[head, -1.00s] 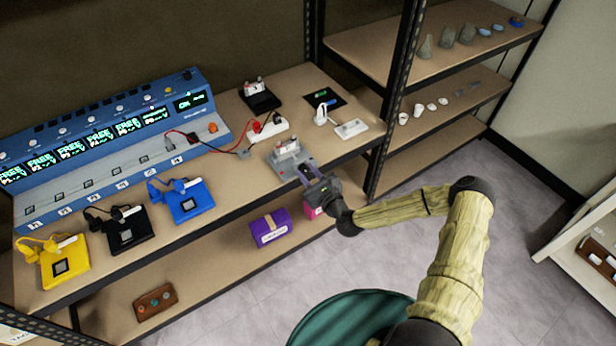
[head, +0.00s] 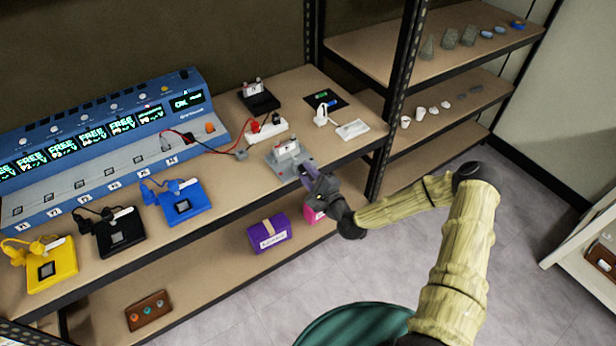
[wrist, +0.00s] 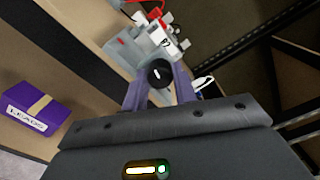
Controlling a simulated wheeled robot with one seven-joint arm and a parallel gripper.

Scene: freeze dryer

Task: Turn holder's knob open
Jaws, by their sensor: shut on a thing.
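The grey holder (head: 281,167) sits at the front edge of the upper shelf, with a white-topped part on it. It also shows in the wrist view (wrist: 124,48). Its round black knob (wrist: 159,74) has a white mark and faces my wrist camera. My gripper (wrist: 160,85) has its purple fingers on either side of the knob and is shut on it. In the head view, my gripper (head: 306,172) reaches the holder's front from the right, and hides the knob there.
A blue charger station (head: 100,140) with lit displays stands at the back left. Yellow, black and blue devices sit before it. A white power strip (head: 268,132) is behind the holder. A purple box (head: 268,235) lies on the lower shelf. A rack post (head: 385,130) stands just right.

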